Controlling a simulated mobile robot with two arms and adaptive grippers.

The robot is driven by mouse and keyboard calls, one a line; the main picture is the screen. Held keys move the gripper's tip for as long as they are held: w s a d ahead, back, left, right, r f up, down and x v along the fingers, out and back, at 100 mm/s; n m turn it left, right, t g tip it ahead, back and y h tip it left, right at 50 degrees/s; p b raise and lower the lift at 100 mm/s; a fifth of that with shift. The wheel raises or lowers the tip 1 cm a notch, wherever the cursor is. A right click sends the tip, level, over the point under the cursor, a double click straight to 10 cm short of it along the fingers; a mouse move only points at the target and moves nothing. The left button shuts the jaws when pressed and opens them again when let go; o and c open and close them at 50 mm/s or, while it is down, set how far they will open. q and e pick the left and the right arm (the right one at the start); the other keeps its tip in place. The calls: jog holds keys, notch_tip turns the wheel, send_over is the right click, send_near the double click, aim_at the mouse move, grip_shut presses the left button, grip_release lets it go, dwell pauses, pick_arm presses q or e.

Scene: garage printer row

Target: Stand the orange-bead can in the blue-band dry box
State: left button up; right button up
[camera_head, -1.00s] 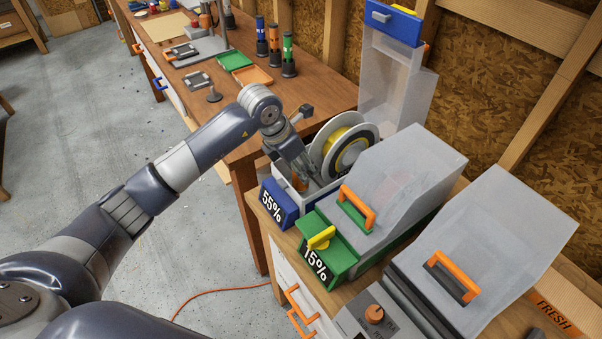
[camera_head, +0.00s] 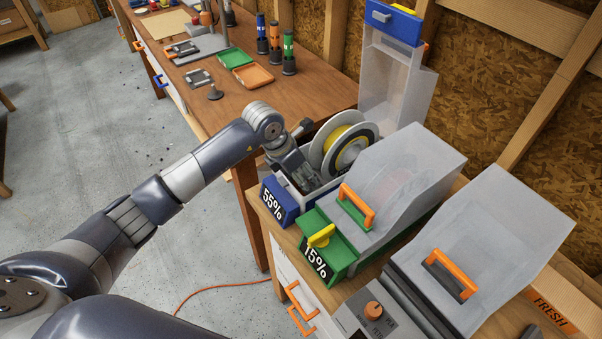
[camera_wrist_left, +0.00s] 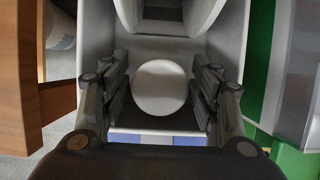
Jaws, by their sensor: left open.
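The blue-band dry box (camera_head: 279,203) stands on the bench, its front reading 55% and its clear lid (camera_head: 388,75) raised. My left gripper (camera_head: 303,178) reaches down into its front part, ahead of the spool (camera_head: 345,148). In the left wrist view, a round white top (camera_wrist_left: 159,88), apparently that of the orange-bead can, lies between the fingers of the left gripper (camera_wrist_left: 163,98). The fingers are open, with a gap at each side. The can's side and base are hidden in both views. The spool also shows in the wrist view (camera_wrist_left: 165,12). My right gripper is not in view.
A closed green 15% dry box (camera_head: 350,240) stands close on the right, with a yellow knob (camera_head: 321,236). Another clear-lidded box (camera_head: 490,245) is further right. Green and orange trays and bead tubes (camera_head: 289,55) stand on the back bench (camera_head: 215,110).

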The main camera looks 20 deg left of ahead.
pick_arm(q)
jog(key=shift+r, duration=0.2)
jog(key=b+v, duration=0.2)
jog(key=v, duration=0.8)
jog(key=shift+a+r, duration=0.15)
jog(key=shift+r, duration=0.15)
jog(key=shift+s+a+r, duration=0.1)
jog(key=shift+s+r, duration=0.2)
jog(key=shift+r, duration=0.25)
jog(key=shift+f, duration=0.1)
